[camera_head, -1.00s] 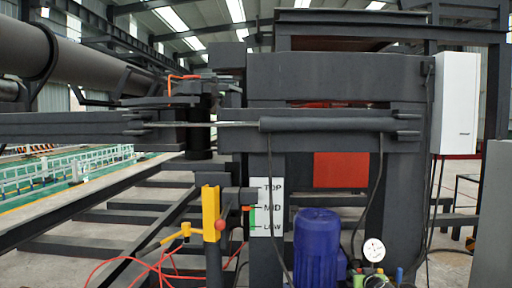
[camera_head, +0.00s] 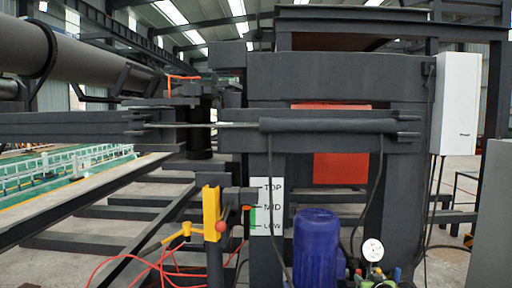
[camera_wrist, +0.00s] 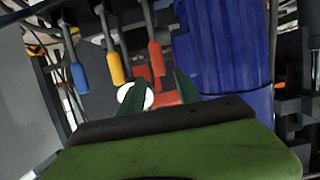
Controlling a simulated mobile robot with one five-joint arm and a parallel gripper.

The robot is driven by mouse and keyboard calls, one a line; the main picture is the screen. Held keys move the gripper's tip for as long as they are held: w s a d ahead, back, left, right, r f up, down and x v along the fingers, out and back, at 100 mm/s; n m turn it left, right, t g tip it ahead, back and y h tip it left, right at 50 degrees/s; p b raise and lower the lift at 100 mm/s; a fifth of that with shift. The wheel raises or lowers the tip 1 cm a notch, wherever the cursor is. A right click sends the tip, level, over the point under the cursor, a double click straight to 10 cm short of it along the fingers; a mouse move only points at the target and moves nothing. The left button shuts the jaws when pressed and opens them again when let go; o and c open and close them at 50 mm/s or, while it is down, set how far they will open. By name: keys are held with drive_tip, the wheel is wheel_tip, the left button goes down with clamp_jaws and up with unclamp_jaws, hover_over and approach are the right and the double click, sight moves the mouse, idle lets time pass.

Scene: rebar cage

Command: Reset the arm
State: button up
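My gripper (camera_wrist: 158,84) shows in the wrist view. Its two dark green fingers stand apart, with a gap between their tips, and I see nothing held. Beyond the fingers hang levers with a blue handle (camera_wrist: 79,77), a yellow handle (camera_wrist: 116,69) and a red handle (camera_wrist: 155,59). A white disc (camera_wrist: 135,95) shows partly behind the left finger. A blue motor-like cylinder (camera_wrist: 222,45) stands to the right of the fingers. Neither my arm nor my gripper can be made out in the head view.
The head view shows the blue cylinder (camera_head: 317,245), a round gauge (camera_head: 372,250), a yellow post (camera_head: 211,213) and a TOP/MID/LOW scale (camera_head: 266,207). A large dark frame (camera_head: 335,78) stands behind, with a white box (camera_head: 456,103) at right. Red cables (camera_head: 150,266) lie lower left.

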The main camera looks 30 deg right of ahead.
drive_tip(key=shift+s+a, duration=0.1)
drive_tip(key=shift+s, duration=0.05)
drive_tip(key=w+a+f+n+g+y, duration=0.1)
drive_tip(key=w+a+f+n+y, duration=0.15)
drive_tip(key=w+a, duration=0.6)
drive_tip(key=w+a+f+n+y, duration=0.1)
drive_tip(key=w+a+f+y, duration=0.25)
drive_tip(key=a, duration=0.95)
drive_tip(key=w+a+f+n+g+y, duration=0.1)
drive_tip(key=w+a+f+y, duration=0.2)
drive_tip(key=w+a, duration=0.6)
drive_tip(key=s+a+f+n+g+y, duration=0.1)
drive_tip(key=s+a+f+n+g, duration=0.15)
drive_tip(key=a, duration=1.25)
drive_tip(key=s+a+f+g+h, duration=0.1)
drive_tip(key=s+a+f+g, duration=0.15)
drive_tip(key=a, duration=0.55)
drive_tip(key=s+a+f+g, duration=0.15)
drive_tip(key=s+a, duration=0.25)
drive_tip(key=a, duration=0.4)
drive_tip(key=s+a+f+g+h, duration=0.1)
drive_tip(key=s+a+g, duration=0.2)
drive_tip(key=a, duration=0.5)
wheel_tip(320, 180, up, 26)
drive_tip(key=d+p, duration=0.1)
drive_tip(key=p, duration=2.4)
drive_tip(key=shift+w, duration=0.35)
